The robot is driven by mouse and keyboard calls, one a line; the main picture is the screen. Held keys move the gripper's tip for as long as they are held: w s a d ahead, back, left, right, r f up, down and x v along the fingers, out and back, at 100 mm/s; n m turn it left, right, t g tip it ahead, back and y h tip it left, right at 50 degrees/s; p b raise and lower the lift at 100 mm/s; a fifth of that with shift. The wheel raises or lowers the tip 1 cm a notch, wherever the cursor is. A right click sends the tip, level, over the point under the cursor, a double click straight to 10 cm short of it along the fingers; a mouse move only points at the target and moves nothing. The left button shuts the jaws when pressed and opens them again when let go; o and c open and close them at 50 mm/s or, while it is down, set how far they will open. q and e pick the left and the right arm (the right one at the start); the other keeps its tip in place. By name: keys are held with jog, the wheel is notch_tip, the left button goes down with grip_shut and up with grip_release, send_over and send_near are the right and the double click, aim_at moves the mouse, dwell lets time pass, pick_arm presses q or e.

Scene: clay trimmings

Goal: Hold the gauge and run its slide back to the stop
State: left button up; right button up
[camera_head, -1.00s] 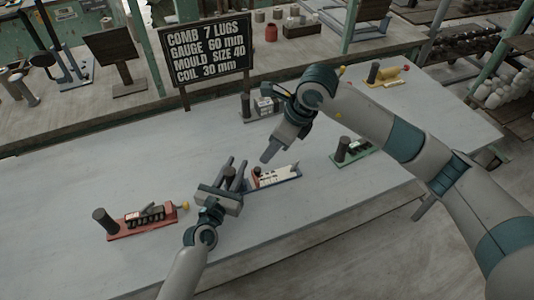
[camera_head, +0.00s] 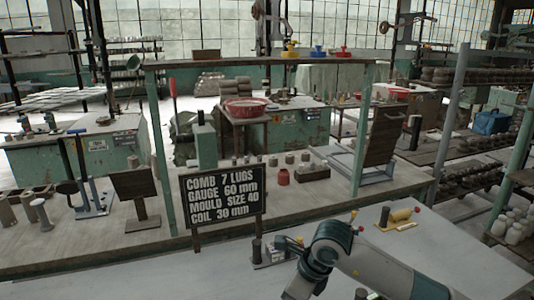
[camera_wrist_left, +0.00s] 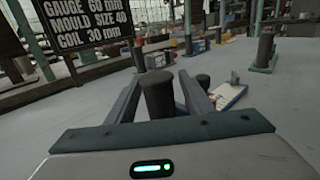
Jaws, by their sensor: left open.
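In the left wrist view a dark upright cylindrical post (camera_wrist_left: 157,94) stands between the two fingers of my left gripper (camera_wrist_left: 160,90). The fingers are spread on either side of it, and its foot is hidden by the gripper. Just beyond the right finger lies a tool with a white and blue base (camera_wrist_left: 230,96) and a shorter dark cylinder (camera_wrist_left: 203,81). I cannot tell whether the near post belongs to it. My left gripper is outside the head view. My right arm enters that view at lower right; its gripper (camera_head: 298,287) is cut off by the bottom edge, with fingertips hidden.
A dark sign (camera_head: 223,197) reads gauge 60 mm. A grey tool with a dark post (camera_head: 257,251) stands near it, and a yellow tool (camera_head: 399,215) lies at right. A wooden shelf bench (camera_head: 90,243) runs behind the table. The tabletop at left is clear.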

pick_arm(q)
jog(key=v, duration=1.2)
